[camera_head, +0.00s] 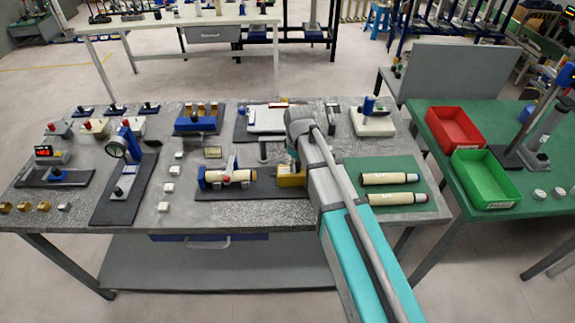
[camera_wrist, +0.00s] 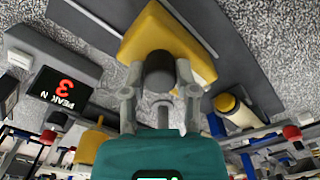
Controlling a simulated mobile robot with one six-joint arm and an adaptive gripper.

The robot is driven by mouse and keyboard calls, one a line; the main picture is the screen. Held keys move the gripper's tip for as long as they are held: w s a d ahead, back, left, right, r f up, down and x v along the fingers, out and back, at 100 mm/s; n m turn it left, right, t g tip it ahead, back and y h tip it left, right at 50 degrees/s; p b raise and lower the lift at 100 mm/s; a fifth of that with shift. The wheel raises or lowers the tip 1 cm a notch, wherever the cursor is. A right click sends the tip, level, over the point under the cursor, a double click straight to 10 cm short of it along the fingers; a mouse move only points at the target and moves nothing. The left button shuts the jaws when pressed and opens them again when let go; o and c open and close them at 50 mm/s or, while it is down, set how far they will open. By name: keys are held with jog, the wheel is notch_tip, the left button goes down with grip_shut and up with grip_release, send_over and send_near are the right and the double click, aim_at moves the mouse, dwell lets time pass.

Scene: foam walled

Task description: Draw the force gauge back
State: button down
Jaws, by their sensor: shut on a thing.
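The force gauge (camera_head: 290,180) is a yellow block on a dark base plate (camera_head: 262,188), near the front middle of the grey bench. It also shows in the wrist view (camera_wrist: 160,32), with a dark round knob (camera_wrist: 158,66) standing up from it. My gripper (camera_wrist: 159,78) has one finger on each side of this knob and is shut on it. In the head view my arm covers the gripper and part of the gauge. A cream cylinder in blue holders (camera_head: 230,177) lies left of the gauge on the same plate; a gap shows between them.
A green mat with two cream cylinders (camera_head: 392,178) lies to the right. A black display with red digits (camera_wrist: 61,90) stands near the gauge. A dial gauge stand (camera_head: 128,155) stands left. Red (camera_head: 454,127) and green (camera_head: 485,178) trays sit on the right-hand table.

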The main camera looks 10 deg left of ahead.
jog(key=shift+d, duration=0.45)
jog(key=shift+w, duration=0.1)
jog(key=shift+c, duration=1.9)
grip_release()
jog(key=shift+d, duration=0.1)
jog(key=shift+a, duration=0.2)
